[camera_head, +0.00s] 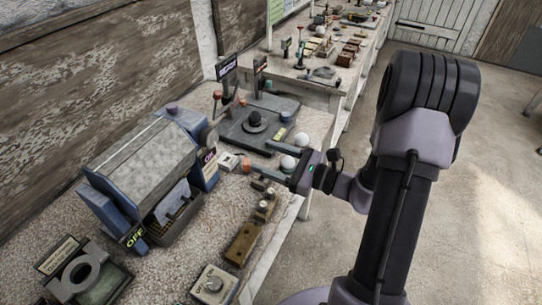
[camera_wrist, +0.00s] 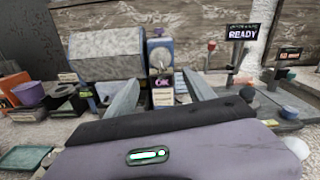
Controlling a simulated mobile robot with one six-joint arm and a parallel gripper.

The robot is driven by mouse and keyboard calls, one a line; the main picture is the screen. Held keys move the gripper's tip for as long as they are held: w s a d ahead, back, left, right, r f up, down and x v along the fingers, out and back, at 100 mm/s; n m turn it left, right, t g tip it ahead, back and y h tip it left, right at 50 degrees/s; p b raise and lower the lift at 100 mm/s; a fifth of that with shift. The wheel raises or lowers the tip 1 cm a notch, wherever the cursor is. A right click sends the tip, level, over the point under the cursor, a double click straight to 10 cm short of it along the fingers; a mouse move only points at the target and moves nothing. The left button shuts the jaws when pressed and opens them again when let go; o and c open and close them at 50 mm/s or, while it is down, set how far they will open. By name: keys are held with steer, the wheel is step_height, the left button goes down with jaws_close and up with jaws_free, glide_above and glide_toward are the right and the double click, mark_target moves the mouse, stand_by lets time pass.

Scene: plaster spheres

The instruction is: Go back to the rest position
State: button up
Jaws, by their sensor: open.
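My gripper (camera_head: 262,157) reaches left over the workbench (camera_head: 225,130), its two grey fingers apart. In the wrist view the open fingers (camera_wrist: 160,82) point toward a blue-grey machine (camera_wrist: 105,52), with nothing held between them. A white sphere (camera_head: 288,162) shows between the fingers in the head view, apparently below them. Another white sphere (camera_head: 302,139) lies just beyond the gripper. A pale sphere (camera_wrist: 297,147) is partly hidden at the right of the wrist view. My wrist housing hides the near bench there.
The machine (camera_head: 150,160) with ON and OFF labels stands left of my gripper. Open floor (camera_head: 490,190) lies right.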

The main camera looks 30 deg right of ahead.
steer(key=shift+s+d, duration=0.2)
steer(key=shift+s, duration=0.15)
